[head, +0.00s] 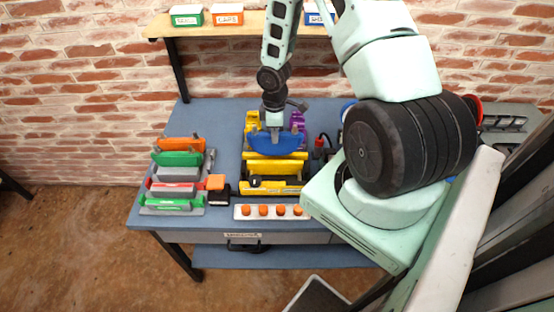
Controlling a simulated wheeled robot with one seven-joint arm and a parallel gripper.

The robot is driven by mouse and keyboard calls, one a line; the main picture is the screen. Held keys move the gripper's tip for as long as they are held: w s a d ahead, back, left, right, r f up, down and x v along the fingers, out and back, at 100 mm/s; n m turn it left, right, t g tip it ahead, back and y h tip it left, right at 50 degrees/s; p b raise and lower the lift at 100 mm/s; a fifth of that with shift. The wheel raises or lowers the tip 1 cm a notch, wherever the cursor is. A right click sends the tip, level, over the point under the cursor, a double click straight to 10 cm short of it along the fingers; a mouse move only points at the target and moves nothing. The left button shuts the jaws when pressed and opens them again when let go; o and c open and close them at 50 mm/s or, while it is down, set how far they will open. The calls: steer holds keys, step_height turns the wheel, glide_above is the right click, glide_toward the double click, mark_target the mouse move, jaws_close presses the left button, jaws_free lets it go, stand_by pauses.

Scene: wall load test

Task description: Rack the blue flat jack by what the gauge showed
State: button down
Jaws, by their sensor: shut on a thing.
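The blue flat jack (276,146) is a half-round blue plate with its curved edge down. My gripper (274,128) is shut on its top edge, at the middle. On the left of the bench, orange (180,143) and green (176,159) plates stand in a row with grey, red and white pieces. No gauge reading can be made out.
A white strip with several orange knobs (263,211) lies at the bench's front. A small orange-and-black device (215,183) is left of the stand. Green (187,15), orange (227,14) and blue (318,18) labelled boxes sit on the wall shelf. My arm covers the bench's right side.

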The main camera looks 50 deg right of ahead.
steer(key=shift+r+p, duration=1.55)
steer(key=shift+r, duration=0.35)
steer(key=shift+a, duration=0.1)
